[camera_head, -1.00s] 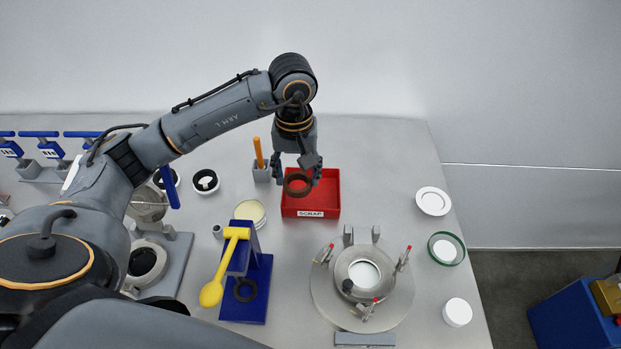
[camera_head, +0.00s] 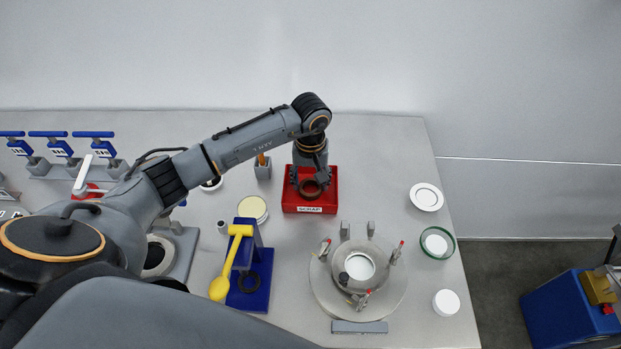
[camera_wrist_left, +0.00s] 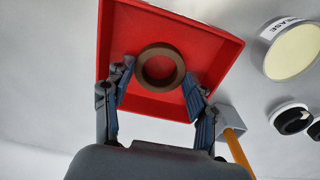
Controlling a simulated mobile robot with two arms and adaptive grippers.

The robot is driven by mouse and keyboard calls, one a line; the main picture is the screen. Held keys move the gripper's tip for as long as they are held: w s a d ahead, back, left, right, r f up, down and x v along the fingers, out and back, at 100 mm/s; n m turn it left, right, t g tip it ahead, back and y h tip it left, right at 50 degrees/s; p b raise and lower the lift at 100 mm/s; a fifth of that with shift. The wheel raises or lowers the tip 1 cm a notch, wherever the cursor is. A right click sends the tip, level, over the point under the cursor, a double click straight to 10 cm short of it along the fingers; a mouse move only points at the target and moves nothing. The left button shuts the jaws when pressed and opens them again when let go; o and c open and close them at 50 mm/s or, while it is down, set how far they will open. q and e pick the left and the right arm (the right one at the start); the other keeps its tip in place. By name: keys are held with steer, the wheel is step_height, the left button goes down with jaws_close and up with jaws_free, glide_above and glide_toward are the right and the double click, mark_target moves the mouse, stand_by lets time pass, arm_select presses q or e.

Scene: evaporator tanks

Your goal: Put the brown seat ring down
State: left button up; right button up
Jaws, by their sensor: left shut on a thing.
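The brown seat ring (camera_head: 311,197) is held by my left gripper (camera_head: 310,184) over the red SCRAP bin (camera_head: 290,200). In the left wrist view the ring (camera_wrist_left: 160,87) sits between the fingertips of the left gripper (camera_wrist_left: 158,75), with the red bin (camera_wrist_left: 215,45) behind it. The fingers are shut on the ring. The ring lies within the bin's outline; I cannot tell whether it touches the bin's floor. My right gripper is not in view.
A grey holder with an orange-handled tool (camera_head: 263,168) stands just left of the bin. A blue stand (camera_head: 256,280) with a yellow lever and a clamped round flange (camera_head: 328,290) stand in front. White discs lie at right.

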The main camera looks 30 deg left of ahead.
mark_target(311, 187)
arm_select(q)
steer(key=shift+f+b, duration=0.2)
steer(key=shift+b, duration=0.1)
steer(key=o, duration=1.1)
steer(key=shift+r, duration=0.1)
steer(key=shift+c, duration=0.2)
steer(key=shift+o, duration=0.4)
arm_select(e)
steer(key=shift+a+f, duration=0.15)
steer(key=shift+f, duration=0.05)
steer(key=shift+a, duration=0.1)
arm_select(q)
steer(key=shift+r+p, duration=0.15)
steer(key=shift+p, duration=0.15)
steer(key=shift+w+r, duration=0.1)
steer(key=shift+r, duration=0.15)
step_height(311, 187, up, 12)
steer(key=b, duration=0.4)
steer(key=shift+f, duration=0.25)
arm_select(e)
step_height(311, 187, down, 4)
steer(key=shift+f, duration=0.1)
